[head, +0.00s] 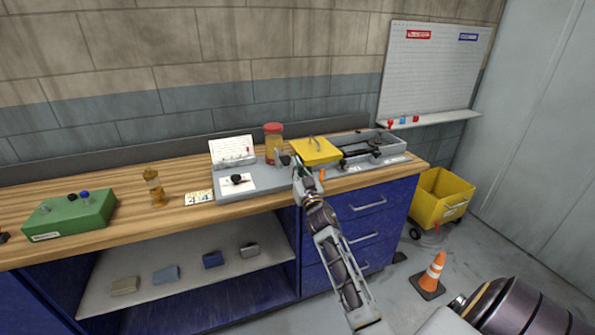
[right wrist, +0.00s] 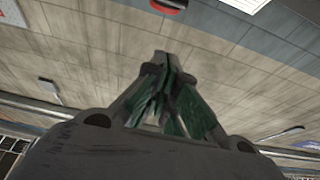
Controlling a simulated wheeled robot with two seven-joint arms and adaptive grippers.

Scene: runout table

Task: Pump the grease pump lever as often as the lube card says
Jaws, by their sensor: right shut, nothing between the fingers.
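A jar with a red lid and amber contents (head: 273,148), which looks like the grease pump's reservoir, stands at the back of a grey plate on the bench. I cannot make out the pump lever clearly; my gripper is in front of that area. A small white and yellow card with dark figures (head: 199,198) lies left of the plate; its print is too small to read surely. My right gripper (head: 297,164) is just right of the jar, shut and empty. In the right wrist view its fingertips (right wrist: 168,58) meet, below a red round thing (right wrist: 170,5). My left gripper is out of view.
A white panel (head: 232,149) stands on the grey plate (head: 225,195). A yellow lid or box (head: 318,150) and a grey tray (head: 392,157) are at right. A green box (head: 70,216) and brass piece (head: 154,187) are left. A yellow bin (head: 440,198) and cone (head: 432,275) are on the floor.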

